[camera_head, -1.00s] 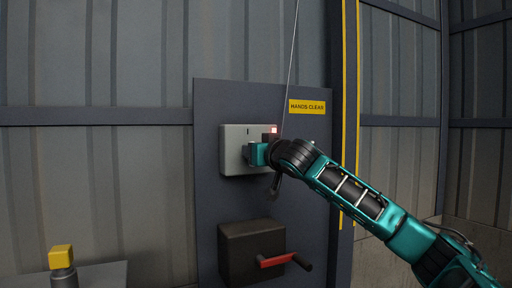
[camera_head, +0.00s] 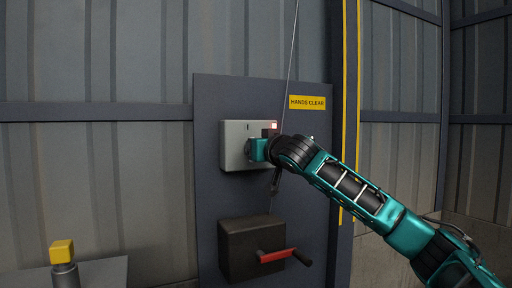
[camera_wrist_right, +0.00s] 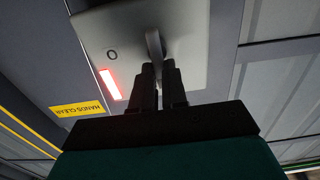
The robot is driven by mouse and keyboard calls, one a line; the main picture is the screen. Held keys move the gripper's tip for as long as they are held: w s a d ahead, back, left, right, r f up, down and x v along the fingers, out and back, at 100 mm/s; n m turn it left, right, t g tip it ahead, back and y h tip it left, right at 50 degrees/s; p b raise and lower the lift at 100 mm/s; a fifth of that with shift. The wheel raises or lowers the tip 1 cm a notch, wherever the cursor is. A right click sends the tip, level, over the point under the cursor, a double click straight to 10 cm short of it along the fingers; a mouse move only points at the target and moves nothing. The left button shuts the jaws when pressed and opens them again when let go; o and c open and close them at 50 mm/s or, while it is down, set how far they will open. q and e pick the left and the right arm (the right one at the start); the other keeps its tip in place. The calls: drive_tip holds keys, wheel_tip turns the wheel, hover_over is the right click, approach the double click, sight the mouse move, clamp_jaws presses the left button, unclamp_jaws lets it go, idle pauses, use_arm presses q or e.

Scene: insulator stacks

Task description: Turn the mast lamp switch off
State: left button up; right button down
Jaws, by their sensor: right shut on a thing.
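The mast lamp switch is a light grey box (camera_head: 234,152) on the dark wall panel, with a small "I" mark near its top. In the right wrist view its grey lever (camera_wrist_right: 154,42) stands out from the box face (camera_wrist_right: 190,30), with an "O" mark beside it. My right gripper (camera_head: 248,150) is at the box front, partly hidden by its own wrist. In the right wrist view its two dark fingers (camera_wrist_right: 159,72) are shut on the lever. A red-white lamp (camera_head: 274,126) glows at the box's upper right and shows in the wrist view too (camera_wrist_right: 110,84). My left gripper is not in view.
A dark box (camera_head: 238,248) with a red-handled crank (camera_head: 277,256) sits below the switch. A yellow "HANDS CLEAR" sign (camera_head: 307,102) is at the upper right. A thin cable (camera_head: 291,50) hangs down near my wrist. A yellow-topped post (camera_head: 62,252) stands lower left.

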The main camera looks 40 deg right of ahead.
drive_tip(key=shift+f, duration=0.1)
drive_tip(key=shift+s+d+f+m, duration=0.1)
drive_tip(key=shift+d+f+m, duration=0.2)
drive_tip(key=shift+m, duration=2.65)
drive_tip(key=shift+s+d+f+m, duration=0.1)
drive_tip(key=shift+d+f+m, duration=0.15)
drive_tip(key=shift+m, duration=2.75)
drive_tip(key=shift+s+d+f+m, duration=0.1)
drive_tip(key=shift+d+f+m, duration=0.2)
drive_tip(key=shift+m, duration=2.65)
drive_tip(key=c, duration=1.2)
unclamp_jaws()
drive_tip(key=shift+o, duration=0.2)
drive_tip(key=shift+s, duration=0.1)
drive_tip(key=b+v, duration=0.2)
drive_tip(key=v, duration=1)
drive_tip(key=shift+s, duration=0.35)
